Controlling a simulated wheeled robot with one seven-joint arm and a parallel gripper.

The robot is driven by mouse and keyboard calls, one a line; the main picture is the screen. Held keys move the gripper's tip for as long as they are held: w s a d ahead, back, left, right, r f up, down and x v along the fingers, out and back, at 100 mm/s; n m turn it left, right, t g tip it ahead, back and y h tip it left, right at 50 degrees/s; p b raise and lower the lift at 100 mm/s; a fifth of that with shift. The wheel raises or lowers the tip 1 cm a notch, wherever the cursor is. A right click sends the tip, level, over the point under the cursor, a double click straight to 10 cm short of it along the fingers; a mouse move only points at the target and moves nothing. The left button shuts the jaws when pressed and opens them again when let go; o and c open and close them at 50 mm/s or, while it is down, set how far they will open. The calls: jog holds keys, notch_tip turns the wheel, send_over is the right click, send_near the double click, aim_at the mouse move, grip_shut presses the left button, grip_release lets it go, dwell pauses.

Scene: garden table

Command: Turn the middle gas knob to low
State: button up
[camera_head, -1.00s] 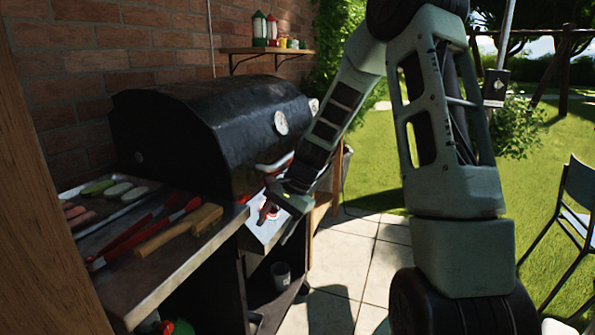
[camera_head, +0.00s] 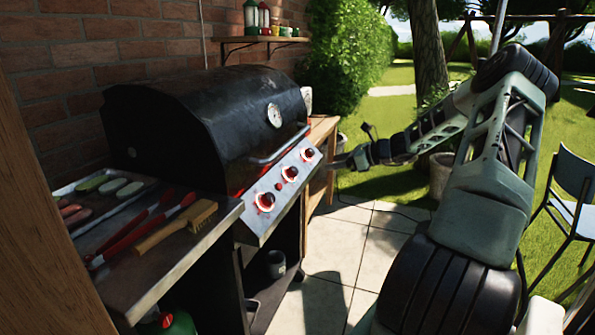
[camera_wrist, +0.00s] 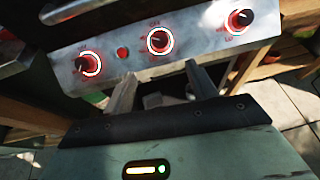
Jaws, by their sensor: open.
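The middle gas knob (camera_head: 290,173) is a round dark knob with a bright red-lit ring on the sloping front panel of the black grill (camera_head: 200,120). It also shows in the wrist view (camera_wrist: 160,41), just beyond my fingertips. Small red marks surround it, but I cannot read its setting for sure. A left knob (camera_wrist: 89,64) and a right knob (camera_wrist: 240,20) flank it. My gripper (camera_wrist: 160,75) is open and empty, with its fingers apart below the middle knob in the picture. In the head view my gripper (camera_head: 338,162) stands off to the right, clear of the panel.
A lid handle (camera_head: 278,148) runs above the panel. A small red button (camera_wrist: 122,53) sits between the left and middle knobs. Paving in front is free.

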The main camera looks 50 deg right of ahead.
aim_at(295, 170)
jog(key=x, duration=1.5)
jog(key=shift+w+a+f, duration=0.1)
jog(key=shift+w+f, duration=0.05)
jog(key=shift+f, duration=0.05)
jog(key=c, duration=1)
